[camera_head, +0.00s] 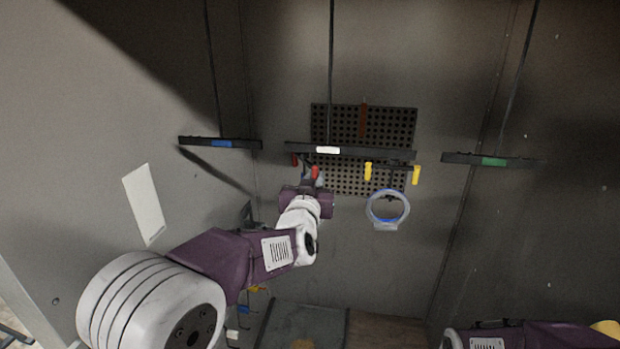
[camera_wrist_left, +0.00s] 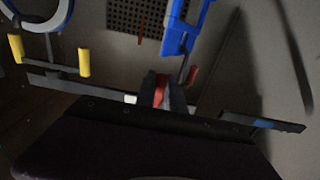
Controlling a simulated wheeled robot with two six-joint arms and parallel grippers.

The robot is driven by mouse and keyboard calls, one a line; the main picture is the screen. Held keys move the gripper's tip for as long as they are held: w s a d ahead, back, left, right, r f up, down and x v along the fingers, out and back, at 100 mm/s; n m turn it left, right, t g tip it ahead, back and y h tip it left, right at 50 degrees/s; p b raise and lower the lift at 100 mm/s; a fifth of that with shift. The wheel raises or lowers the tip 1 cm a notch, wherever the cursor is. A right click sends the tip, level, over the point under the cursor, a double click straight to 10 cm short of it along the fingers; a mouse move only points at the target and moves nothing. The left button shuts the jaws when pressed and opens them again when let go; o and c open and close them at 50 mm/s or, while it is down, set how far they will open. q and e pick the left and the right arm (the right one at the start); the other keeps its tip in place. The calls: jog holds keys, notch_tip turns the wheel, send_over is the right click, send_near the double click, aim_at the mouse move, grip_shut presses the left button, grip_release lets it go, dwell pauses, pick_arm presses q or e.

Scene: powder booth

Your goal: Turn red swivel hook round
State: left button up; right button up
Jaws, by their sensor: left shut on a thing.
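My left gripper (camera_head: 314,178) is at the middle hanging bar (camera_head: 350,152), the one with a white label. It is shut on a red swivel hook part (camera_head: 315,171). In the left wrist view the red part (camera_wrist_left: 161,84) shows between the two dark fingers (camera_wrist_left: 162,92). A second red part (camera_head: 294,160) is just left of it in the head view; it also shows in the left wrist view (camera_wrist_left: 192,76). A blue frame-like piece (camera_wrist_left: 181,28) is beside the red parts in the wrist view. My right gripper is out of view.
Two yellow parts (camera_head: 368,171) (camera_head: 415,175) are on the same bar, with a blue and clear ring (camera_head: 388,224) below. A perforated panel (camera_head: 390,128) is behind. Bars with a blue label (camera_head: 221,143) and a green label (camera_head: 493,161) hang at either side.

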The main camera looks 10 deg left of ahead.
pick_arm(q)
jog(key=shift+o, duration=0.2)
jog(key=shift+w+d+r, duration=0.15)
jog(key=shift+w+d, duration=0.1)
jog(key=shift+d, duration=0.15)
jog(key=shift+w+d+p, duration=0.6)
jog(key=shift+w+p, duration=0.1)
jog(key=shift+w, duration=0.45)
jog(key=shift+c, duration=0.2)
jog(key=shift+o, duration=0.2)
jog(key=shift+w+d+p, duration=0.25)
jog(key=shift+w+p, duration=0.15)
jog(key=shift+w, duration=0.35)
jog(key=shift+w+f, duration=0.15)
jog(key=shift+f, duration=0.05)
jog(key=o, duration=0.8)
jog(key=shift+c, duration=0.2)
